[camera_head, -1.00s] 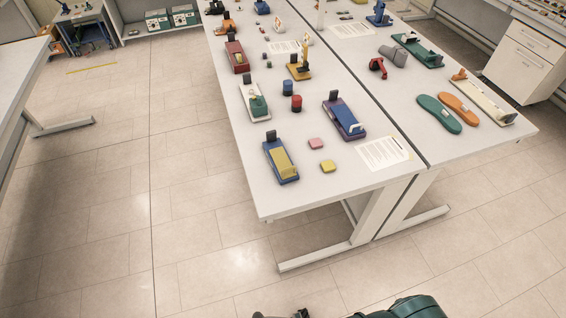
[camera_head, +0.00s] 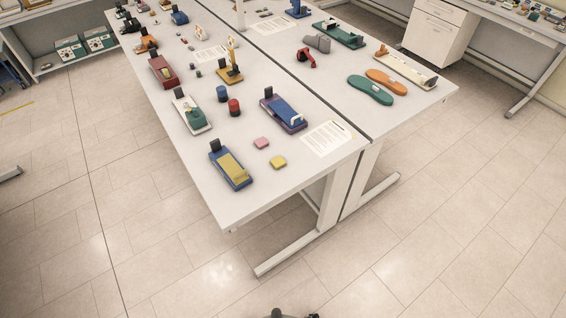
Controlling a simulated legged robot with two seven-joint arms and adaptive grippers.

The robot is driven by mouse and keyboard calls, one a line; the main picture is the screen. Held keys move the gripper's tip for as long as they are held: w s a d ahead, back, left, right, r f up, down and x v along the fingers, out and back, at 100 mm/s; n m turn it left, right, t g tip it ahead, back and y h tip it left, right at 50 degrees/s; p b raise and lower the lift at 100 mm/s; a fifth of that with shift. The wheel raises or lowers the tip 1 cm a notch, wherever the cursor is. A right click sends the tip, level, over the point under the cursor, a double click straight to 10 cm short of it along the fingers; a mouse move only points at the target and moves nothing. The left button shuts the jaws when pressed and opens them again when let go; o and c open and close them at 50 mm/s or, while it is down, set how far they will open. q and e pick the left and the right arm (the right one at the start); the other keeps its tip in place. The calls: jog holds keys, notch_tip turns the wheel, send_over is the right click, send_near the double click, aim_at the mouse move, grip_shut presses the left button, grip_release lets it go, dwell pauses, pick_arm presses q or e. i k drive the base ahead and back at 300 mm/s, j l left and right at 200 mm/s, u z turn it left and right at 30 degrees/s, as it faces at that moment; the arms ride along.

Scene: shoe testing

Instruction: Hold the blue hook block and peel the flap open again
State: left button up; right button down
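A blue block (camera_head: 218,151) with a black upright piece at its far end and a yellow strip (camera_head: 231,168) along its top lies at the near left corner of the table. Another block (camera_head: 283,112), dark purple with a blue strip and a pale piece at its near end, lies to the right and farther back. I cannot tell for sure which is the hook block, or how far a flap is lifted. Neither of my grippers can be made out; only a small dark part of me shows at the bottom edge.
The white table (camera_head: 240,205) also bears a pink pad (camera_head: 261,143), a yellow pad (camera_head: 278,162), a red cylinder (camera_head: 234,107), a blue cylinder (camera_head: 222,94) and a printed sheet (camera_head: 328,138). A second table with green and orange insoles adjoins it. The floor in front is clear.

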aim_at(232, 166)
jog(key=i+j+z, duration=0.2)
jog(key=j+z, duration=0.25)
jog(key=i+j+z, duration=0.1)
jog(key=j+z, duration=1.3)
